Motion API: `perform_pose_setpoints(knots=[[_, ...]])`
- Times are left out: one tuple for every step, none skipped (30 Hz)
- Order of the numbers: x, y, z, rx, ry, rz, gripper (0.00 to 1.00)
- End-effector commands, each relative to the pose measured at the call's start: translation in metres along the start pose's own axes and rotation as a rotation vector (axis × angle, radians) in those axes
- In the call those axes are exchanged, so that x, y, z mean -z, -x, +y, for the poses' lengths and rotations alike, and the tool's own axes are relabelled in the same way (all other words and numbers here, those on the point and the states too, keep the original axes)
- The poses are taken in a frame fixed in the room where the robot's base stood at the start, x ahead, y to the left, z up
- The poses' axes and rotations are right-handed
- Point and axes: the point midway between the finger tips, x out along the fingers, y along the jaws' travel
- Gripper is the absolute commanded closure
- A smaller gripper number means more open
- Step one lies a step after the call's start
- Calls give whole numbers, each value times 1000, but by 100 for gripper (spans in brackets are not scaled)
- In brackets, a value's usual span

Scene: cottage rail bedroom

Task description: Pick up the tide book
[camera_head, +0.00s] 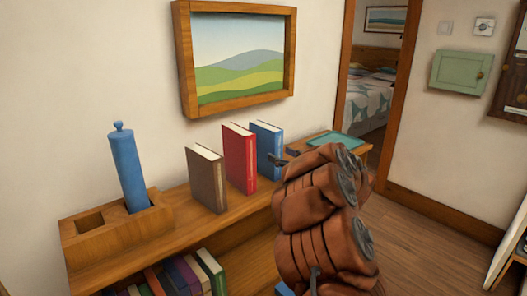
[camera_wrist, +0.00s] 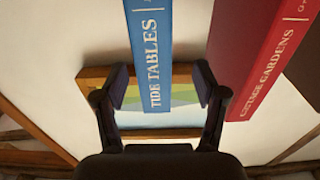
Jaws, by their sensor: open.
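The tide book is the blue upright book (camera_head: 266,143) at the right end of a row on the wooden shelf top. In the wrist view its blue spine (camera_wrist: 150,45) reads "TIDE TABLES" and looks upside down in the room's sense. My gripper (camera_wrist: 161,84) is open, with one dark finger on each side of the spine in the picture. I see no contact, and how deep the fingers reach is unclear. In the head view my gripper's tip (camera_head: 282,157) is beside the blue book, and my arm covers part of the shelf in front.
A red book (camera_head: 240,158), "COTTAGE GARDENS" in the wrist view (camera_wrist: 268,60), stands close beside the tide book. A brown book (camera_head: 207,179) stands farther left. A blue cylinder (camera_head: 128,170) sits in a wooden holder (camera_head: 95,238). A teal flat item (camera_head: 335,141) lies at right.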

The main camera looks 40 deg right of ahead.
Motion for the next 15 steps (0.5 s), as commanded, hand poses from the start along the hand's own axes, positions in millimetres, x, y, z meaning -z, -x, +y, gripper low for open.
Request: perform_pose_setpoints(knots=[[0, -3, 0, -1, -1, -1, 29], [-1, -4, 1, -2, -1, -1, 29], [-1, -5, 2, -2, -1, -2, 29], [-1, -7, 2, -3, -2, -2, 29], [-1, -9, 2, -3, -2, -3, 29], [-2, -13, 3, -3, -2, -3, 29], [-2, -16, 3, -2, -3, -3, 29], [-2, -19, 3, -1, -3, -3, 29], [-2, -24, 4, 0, -2, -3, 29], [-1, -28, 4, 1, -2, -1, 29], [-1, -32, 5, 2, -1, 1, 29], [-1, -38, 5, 4, 0, 1, 29], [-1, -43, 4, 4, 0, 1, 29], [-2, -46, 5, 3, -1, -1, 29], [-2, -50, 5, 1, -2, -2, 29]])
